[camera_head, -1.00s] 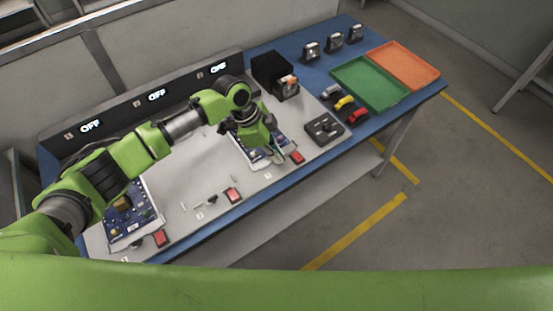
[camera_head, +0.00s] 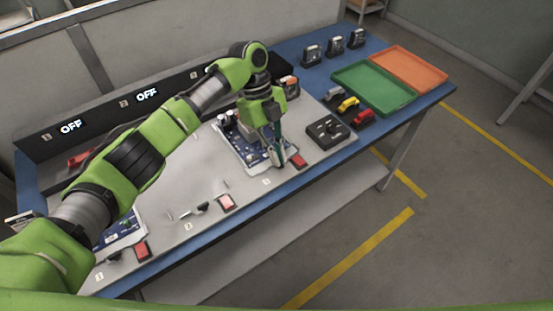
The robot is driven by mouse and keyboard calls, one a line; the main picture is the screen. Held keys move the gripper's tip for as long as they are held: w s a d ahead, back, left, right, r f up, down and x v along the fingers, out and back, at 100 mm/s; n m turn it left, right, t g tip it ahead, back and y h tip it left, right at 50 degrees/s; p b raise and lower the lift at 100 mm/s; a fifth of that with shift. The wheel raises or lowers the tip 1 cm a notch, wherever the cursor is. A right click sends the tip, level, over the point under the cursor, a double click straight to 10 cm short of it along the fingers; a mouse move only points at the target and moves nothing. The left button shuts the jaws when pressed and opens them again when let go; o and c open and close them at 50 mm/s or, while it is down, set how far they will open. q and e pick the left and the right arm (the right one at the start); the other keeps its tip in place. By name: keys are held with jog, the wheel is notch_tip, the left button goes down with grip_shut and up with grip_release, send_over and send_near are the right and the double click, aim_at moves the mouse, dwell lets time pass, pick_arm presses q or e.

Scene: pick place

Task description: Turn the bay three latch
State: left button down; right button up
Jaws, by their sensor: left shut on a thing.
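The bay three board (camera_head: 238,146) is a blue circuit board lying on the grey panel at the right bay. My left gripper (camera_head: 276,158) points down at the front right edge of this board, just left of the bay three red button (camera_head: 298,161). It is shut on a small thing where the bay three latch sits. The fingers hide the latch, so its angle cannot be seen. My right gripper is out of view.
OFF displays (camera_head: 147,95) stand along the back; my arm hides the third. A black keypad block (camera_head: 327,132), small coloured pieces (camera_head: 348,104), a green tray (camera_head: 374,88) and an orange tray (camera_head: 408,68) lie to the right. Bay two has no board.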

pick_arm(q)
jog(key=shift+d+f+m+b, duration=0.1)
jog(key=shift+m+b, duration=0.2)
jog(key=shift+m, duration=0.2)
jog(key=c, duration=2.2)
grip_release()
jog(key=v, duration=1.2)
jog(key=shift+w+d, duration=0.15)
jog(key=shift+d, duration=0.05)
